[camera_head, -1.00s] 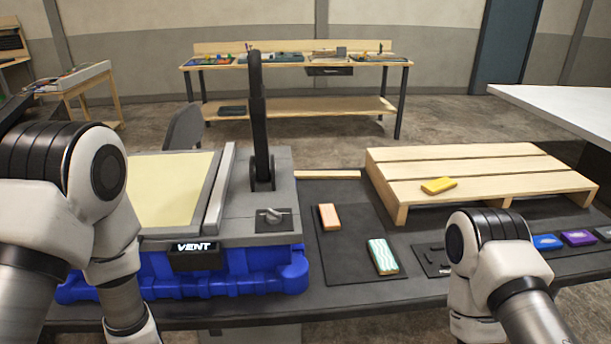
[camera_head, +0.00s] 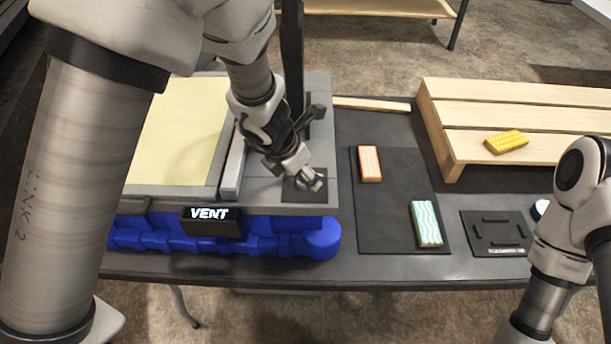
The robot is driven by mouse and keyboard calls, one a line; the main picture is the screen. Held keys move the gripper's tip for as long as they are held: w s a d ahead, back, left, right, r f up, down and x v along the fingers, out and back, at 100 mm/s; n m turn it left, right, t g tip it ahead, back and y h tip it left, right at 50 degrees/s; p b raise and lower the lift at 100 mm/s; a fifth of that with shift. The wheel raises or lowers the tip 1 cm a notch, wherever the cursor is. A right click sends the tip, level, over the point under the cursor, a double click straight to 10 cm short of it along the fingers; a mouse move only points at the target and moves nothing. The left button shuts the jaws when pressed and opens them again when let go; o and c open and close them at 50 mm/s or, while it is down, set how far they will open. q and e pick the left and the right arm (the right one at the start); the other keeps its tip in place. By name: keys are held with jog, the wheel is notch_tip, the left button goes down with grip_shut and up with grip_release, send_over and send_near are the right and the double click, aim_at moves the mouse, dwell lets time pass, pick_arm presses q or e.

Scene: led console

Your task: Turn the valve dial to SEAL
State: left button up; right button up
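The valve dial (camera_head: 313,184) is a small grey knob on a dark square plate (camera_head: 292,194) at the right front of the grey console. The display (camera_head: 211,214) on the console's front reads VENT. My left gripper (camera_head: 305,172) reaches down from the upper left, with its fingertips at the dial and partly covering it. I cannot tell whether the fingers are closed on the knob or only beside it. My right arm is at the right edge, and its gripper is out of the picture.
A black upright lever (camera_head: 292,60) stands just behind the dial. A dark mat (camera_head: 392,220) to the right holds an orange block (camera_head: 369,163) and a teal striped block (camera_head: 426,223). A wooden pallet (camera_head: 520,95) carries a yellow block (camera_head: 506,141).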

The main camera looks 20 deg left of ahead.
pick_arm(q)
jog(key=shift+x, duration=0.85)
jog(key=shift+s+a+r, duration=0.1)
jog(key=shift+r, duration=0.1)
jog(key=c, duration=1.1)
